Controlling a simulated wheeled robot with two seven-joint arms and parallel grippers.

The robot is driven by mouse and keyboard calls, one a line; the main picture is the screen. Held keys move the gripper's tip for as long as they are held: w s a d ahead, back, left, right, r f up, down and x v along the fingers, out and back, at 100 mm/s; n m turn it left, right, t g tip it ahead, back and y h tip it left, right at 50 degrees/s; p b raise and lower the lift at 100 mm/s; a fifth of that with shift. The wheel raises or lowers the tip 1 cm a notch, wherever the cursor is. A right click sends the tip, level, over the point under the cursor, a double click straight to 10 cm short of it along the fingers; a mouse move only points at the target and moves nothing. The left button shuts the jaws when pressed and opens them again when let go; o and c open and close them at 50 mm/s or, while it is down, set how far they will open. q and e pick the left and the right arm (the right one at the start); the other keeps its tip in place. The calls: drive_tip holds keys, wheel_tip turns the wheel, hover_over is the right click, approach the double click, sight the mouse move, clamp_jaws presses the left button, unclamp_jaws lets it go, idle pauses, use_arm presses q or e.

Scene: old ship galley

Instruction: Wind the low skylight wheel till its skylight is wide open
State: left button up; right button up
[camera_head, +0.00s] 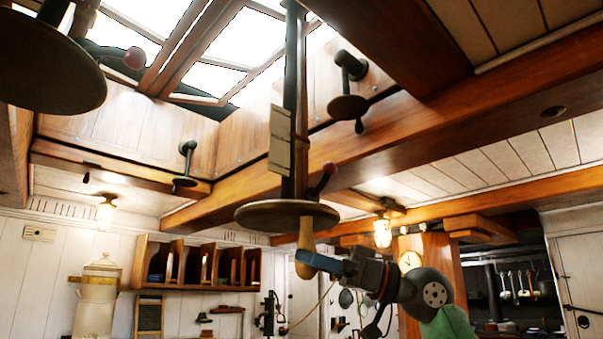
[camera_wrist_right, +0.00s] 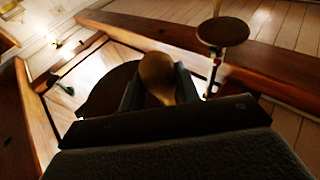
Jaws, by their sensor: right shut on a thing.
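The low skylight wheel (camera_head: 270,214) is a flat dark disc hanging on a long dark shaft (camera_head: 291,70) in the middle of the head view. A pale wooden handle (camera_head: 306,236) hangs from its underside. My right gripper (camera_head: 309,262) is shut on this handle from the right, just below the disc. In the right wrist view the handle's rounded end (camera_wrist_right: 157,70) sits between both fingers, with the dark disc (camera_wrist_right: 108,90) behind it. The skylight (camera_head: 215,78) shows bright panes overhead; how far it is open I cannot tell. My left gripper is out of view.
Another large disc wheel (camera_head: 45,65) hangs close at the upper left. Smaller cranks (camera_head: 348,107) (camera_head: 185,181) are on the skylight's wooden surround. A heavy beam (camera_head: 400,135) crosses above my right arm. A lit lamp (camera_head: 382,232) hangs behind it.

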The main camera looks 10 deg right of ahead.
drive_tip(key=w+d, duration=0.4)
drive_tip(key=w, duration=0.9)
drive_tip(key=w+a+p, duration=0.1)
drive_tip(key=w+a, duration=0.2)
drive_tip(key=a, duration=0.8)
drive_tip(key=s+a+b, duration=0.2)
drive_tip(key=s, duration=1.3)
drive_tip(key=d+b, duration=0.1)
drive_tip(key=d, duration=1)
drive_tip(key=shift+d+r+b, duration=0.15)
drive_tip(key=shift+b, duration=0.15)
drive_tip(key=o, duration=0.8)
drive_tip(key=shift+c, duration=0.2)
drive_tip(key=o, duration=0.5)
drive_tip(key=shift+s+d, duration=0.15)
drive_tip(key=shift+s, duration=0.05)
drive_tip(key=shift+w, duration=0.1)
